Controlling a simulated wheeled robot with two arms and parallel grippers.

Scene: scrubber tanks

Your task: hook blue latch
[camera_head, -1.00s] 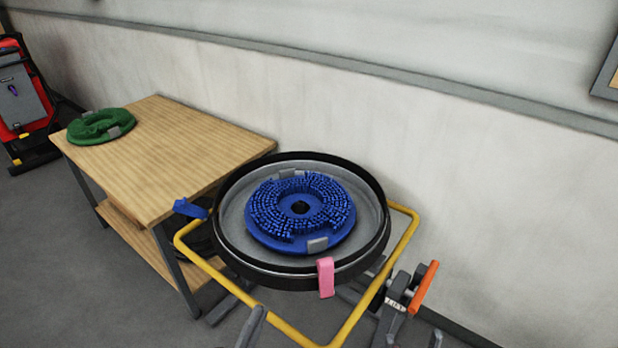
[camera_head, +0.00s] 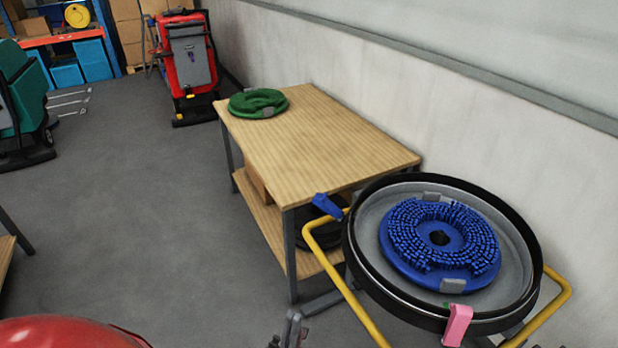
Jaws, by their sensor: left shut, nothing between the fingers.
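The blue latch (camera_head: 327,206) sticks out from the left side of the round black-rimmed brush housing (camera_head: 361,264), close to the wooden table's near corner. A pink latch (camera_head: 457,325) hangs on the housing's front rim. A blue bristled brush disc (camera_head: 399,258) lies inside the housing. My left gripper (camera_head: 291,327) shows at the bottom edge, below and left of the blue latch and apart from it. It is shut and empty.
A yellow tube frame (camera_head: 345,289) surrounds the housing. A wooden table (camera_head: 318,137) with a green disc (camera_head: 258,103) stands behind it to the left. A red machine (camera_head: 187,62) stands farther back. A red rounded surface (camera_head: 60,334) fills the bottom left corner. Open floor lies left.

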